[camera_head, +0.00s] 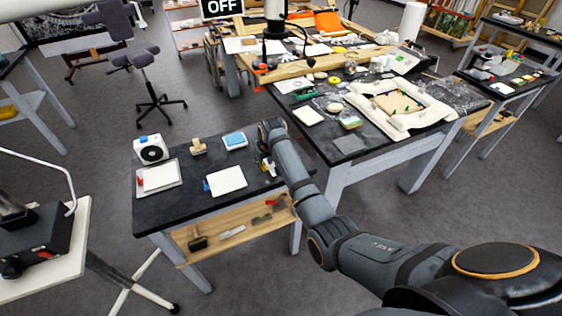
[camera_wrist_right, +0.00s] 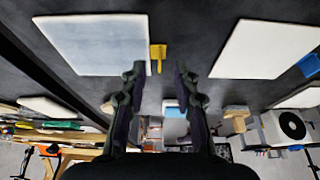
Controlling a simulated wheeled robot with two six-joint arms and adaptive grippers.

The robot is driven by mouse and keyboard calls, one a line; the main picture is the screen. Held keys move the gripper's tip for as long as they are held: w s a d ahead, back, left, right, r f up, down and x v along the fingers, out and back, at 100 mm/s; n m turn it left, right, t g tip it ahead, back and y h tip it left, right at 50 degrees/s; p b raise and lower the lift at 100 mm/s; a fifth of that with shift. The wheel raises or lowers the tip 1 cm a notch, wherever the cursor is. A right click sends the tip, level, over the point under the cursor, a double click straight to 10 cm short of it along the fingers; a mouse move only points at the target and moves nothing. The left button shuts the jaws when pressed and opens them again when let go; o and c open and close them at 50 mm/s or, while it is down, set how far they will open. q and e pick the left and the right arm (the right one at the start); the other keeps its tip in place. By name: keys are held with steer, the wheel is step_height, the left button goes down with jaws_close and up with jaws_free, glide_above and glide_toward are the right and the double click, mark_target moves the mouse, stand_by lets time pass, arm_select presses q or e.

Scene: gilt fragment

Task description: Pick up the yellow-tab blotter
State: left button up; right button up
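The yellow-tab blotter (camera_wrist_right: 92,45) is a pale square in the upper left of the right wrist view. Its yellow tab (camera_wrist_right: 157,56) sticks out from its right edge. In the head view my right arm hides most of this blotter. My right gripper (camera_wrist_right: 160,80) is open and empty, its fingers apart, with the yellow tab showing between and just beyond the fingertips. In the head view this gripper (camera_head: 266,166) is at the right side of the small dark table. My left gripper is not in view.
A white blotter with a blue tab (camera_head: 228,181) lies left of the gripper on the dark table (camera_head: 190,205). A white pad (camera_head: 158,177), a white device (camera_head: 151,149), a wooden block (camera_head: 198,146) and a blue-topped dish (camera_head: 235,140) stand around it. A larger cluttered table (camera_head: 350,144) stands to the right.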

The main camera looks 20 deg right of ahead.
steer(key=x, duration=0.2)
steer(key=shift+w+f, duration=0.2)
steer(key=shift+f, duration=0.05)
steer(key=shift+r, duration=0.1)
jaws_close()
steer(key=shift+s, duration=0.1)
